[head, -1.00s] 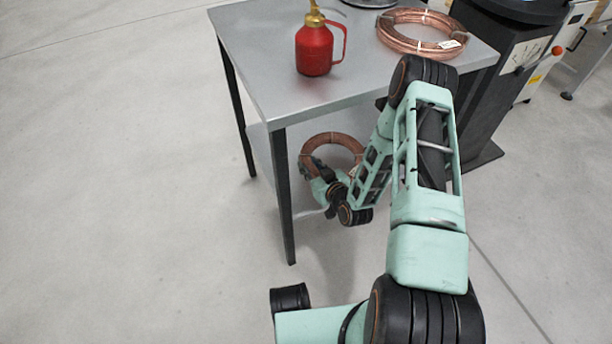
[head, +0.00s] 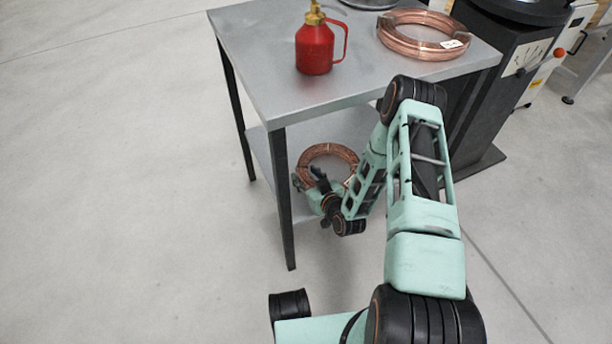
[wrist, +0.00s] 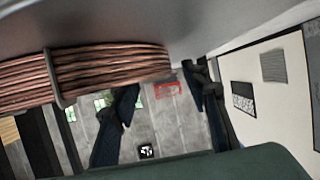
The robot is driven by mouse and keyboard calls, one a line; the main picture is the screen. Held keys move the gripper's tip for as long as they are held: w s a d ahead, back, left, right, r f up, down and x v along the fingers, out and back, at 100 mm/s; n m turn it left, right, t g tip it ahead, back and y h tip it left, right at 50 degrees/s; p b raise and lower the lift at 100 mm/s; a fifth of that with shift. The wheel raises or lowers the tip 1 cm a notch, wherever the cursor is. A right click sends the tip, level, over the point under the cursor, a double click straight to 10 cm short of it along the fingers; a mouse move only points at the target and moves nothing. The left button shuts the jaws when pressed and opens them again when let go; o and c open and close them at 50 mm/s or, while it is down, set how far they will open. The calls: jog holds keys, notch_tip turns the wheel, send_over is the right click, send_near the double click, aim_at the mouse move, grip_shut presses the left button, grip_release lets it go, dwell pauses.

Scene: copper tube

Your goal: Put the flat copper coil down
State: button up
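The flat copper coil (head: 343,150) is on the lower shelf (head: 262,148) of the grey table in the head view, partly behind my gripper and arm. It looks flat there. My gripper (head: 308,178) is at its near side, with the fingers spread. In the wrist view the coil (wrist: 110,68) shows edge-on at upper left, against a grey surface, with a band around it. My gripper's two dark fingers (wrist: 160,92) stand apart with floor visible between them. The coil is to the left of that gap, not clasped between the fingers.
The tabletop (head: 270,75) above carries a red oil can (head: 314,48) and another copper coil (head: 385,40). A black table leg (head: 283,200) stands just left of my gripper. A dark machine (head: 490,80) is to the right. The floor at left is clear.

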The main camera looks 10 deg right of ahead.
jog(key=p+v, duration=0.4)
jog(key=v, duration=0.8)
dwell(0.4)
